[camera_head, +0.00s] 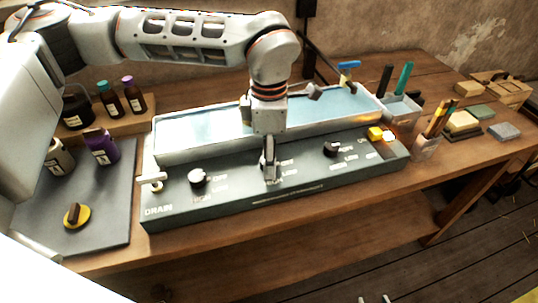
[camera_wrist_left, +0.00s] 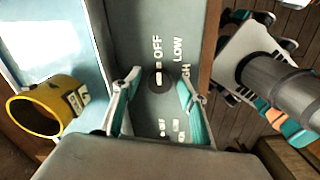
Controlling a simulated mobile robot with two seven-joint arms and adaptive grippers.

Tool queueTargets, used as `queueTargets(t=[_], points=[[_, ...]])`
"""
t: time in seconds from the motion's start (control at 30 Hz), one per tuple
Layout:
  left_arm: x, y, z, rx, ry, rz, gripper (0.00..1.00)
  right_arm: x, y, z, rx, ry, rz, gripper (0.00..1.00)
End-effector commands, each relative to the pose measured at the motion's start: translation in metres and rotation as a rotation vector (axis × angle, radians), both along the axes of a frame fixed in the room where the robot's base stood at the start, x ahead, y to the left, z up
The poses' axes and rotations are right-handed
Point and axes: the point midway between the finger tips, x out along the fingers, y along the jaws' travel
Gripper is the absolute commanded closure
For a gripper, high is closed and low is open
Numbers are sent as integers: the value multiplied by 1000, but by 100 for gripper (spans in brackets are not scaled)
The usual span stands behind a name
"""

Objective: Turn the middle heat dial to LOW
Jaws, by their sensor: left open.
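My left gripper (camera_head: 268,168) points down over the middle of the dark control panel (camera_head: 230,205) in the head view and hides the middle dial there. In the left wrist view the middle dial (camera_wrist_left: 158,82) is a dark round knob with OFF, LOW and HIGH lettered beside it. The open fingers of my left gripper (camera_wrist_left: 157,100) stand on either side of it, apart from it. I cannot tell where its pointer is set. Only the tips of my right gripper (camera_head: 375,299), spread apart, show at the bottom edge; it also shows in the left wrist view (camera_wrist_left: 270,75).
A left dial (camera_head: 197,178), a right dial (camera_head: 331,149) and a drain valve (camera_head: 152,181) share the panel. A lit yellow switch (camera_head: 382,134) is at its right end. A water trough (camera_head: 200,137) lies behind. Bottles (camera_head: 110,99) and a grey mat (camera_head: 112,225) are at left.

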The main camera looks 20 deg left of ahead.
Motion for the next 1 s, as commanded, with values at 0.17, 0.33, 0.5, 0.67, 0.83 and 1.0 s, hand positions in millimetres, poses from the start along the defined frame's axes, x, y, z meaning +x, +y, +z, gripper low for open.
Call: queueTargets(t=[0.17,0.33,0.5,0.67,0.83,1.0], points=[[0,0,0,0,0,0,58,1,0,2,0,-3,0,62],[0,0,0,0,0,0,96,1,0,2,1,-4,0,62],[0,0,0,0,0,-2,96,2,0,2,2,-4,-1,62],[0,0,1,1,-1,-29,96,2,1,4,3,-5,-1,62],[0,0,2,2,-2,-107,96,2,1,7,6,-4,-2,62],[0,0,3,2,-2,-232,96,3,1,12,5,-5,-2,62]])
